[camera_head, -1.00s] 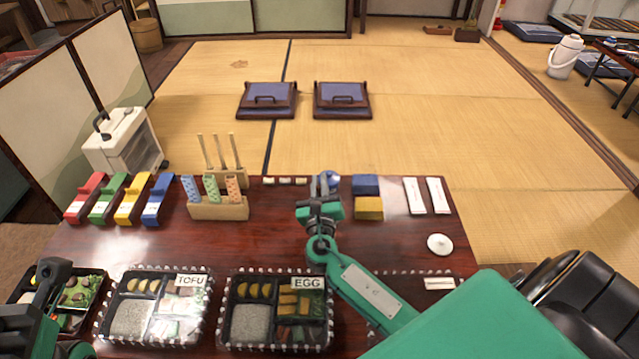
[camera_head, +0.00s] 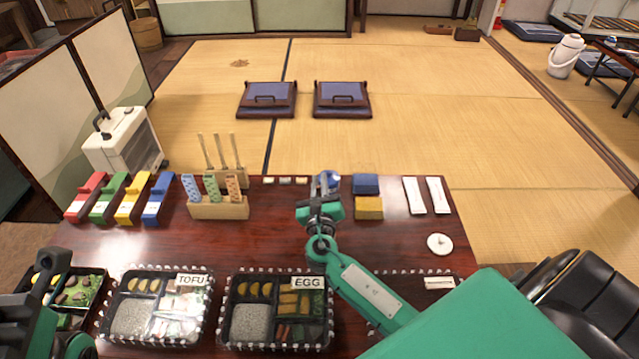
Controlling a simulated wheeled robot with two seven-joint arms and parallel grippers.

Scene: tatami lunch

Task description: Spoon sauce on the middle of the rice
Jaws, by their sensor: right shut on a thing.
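Two lunch boxes with clear lids or rims stand at the front of the table: the TOFU box (camera_head: 108,322) and the EGG box (camera_head: 226,325). Speckled rice fills the front left compartment of each, in the TOFU box (camera_head: 133,318) and in the EGG box (camera_head: 250,323). My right gripper (camera_head: 328,186) is beyond the EGG box, shut on a small blue-and-white thing (camera_head: 331,177), mostly hidden by the gripper. No sauce or spoon can be made out for sure. My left gripper (camera_head: 50,268) is at the lower left, over another box (camera_head: 98,285); its jaws are unclear.
Red, green, yellow and blue holders (camera_head: 158,200) stand at the back left. A wooden rack (camera_head: 220,208) holds patterned pieces. Blue and yellow blocks (camera_head: 369,208), white strips (camera_head: 414,196) and a white lid (camera_head: 439,244) lie right. My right arm covers part of another box.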

